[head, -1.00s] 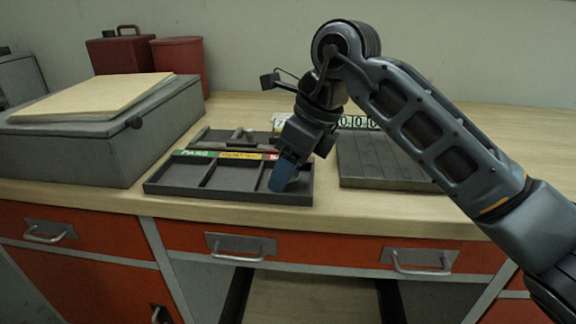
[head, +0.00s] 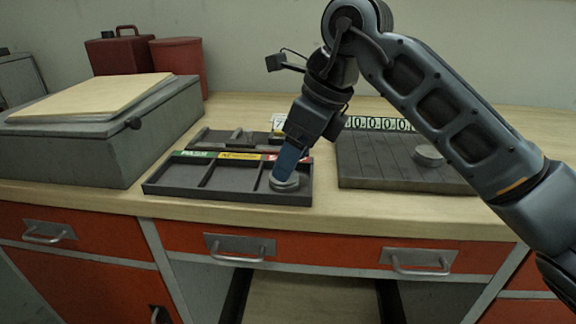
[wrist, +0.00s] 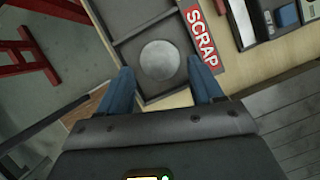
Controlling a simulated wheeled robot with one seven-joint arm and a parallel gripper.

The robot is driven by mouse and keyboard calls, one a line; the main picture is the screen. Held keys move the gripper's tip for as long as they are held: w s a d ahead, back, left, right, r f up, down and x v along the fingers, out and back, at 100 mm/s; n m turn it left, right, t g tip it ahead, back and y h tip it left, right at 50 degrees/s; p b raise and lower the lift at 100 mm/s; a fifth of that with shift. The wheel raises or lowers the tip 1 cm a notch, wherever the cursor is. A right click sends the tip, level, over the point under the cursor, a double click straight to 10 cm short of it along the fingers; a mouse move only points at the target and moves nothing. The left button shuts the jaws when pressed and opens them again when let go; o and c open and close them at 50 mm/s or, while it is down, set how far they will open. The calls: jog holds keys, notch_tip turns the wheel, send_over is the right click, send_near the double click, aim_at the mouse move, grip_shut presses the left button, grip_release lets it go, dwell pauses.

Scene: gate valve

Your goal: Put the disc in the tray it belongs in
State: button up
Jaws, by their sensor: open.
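A grey metal disc (head: 284,182) lies flat in the right compartment of the dark three-part tray (head: 175,189). In the wrist view the disc (wrist: 159,60) lies in the compartment beside the red SCRAP label (wrist: 203,38). The other labels are a green PASS label (head: 193,154) and a yellow label (head: 240,156) whose word is hard to read. My gripper (head: 287,172) is just above the disc, pointing down. The left and middle compartments look empty.
A second grey disc (head: 429,155) sits on the dark grooved plate (head: 365,170) at the right, near my arm. A number strip (head: 377,123) stands behind it. A dark rack (head: 215,138) lies behind the tray. A grey box (head: 95,135) stands at the left.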

jog(key=v, duration=0.9)
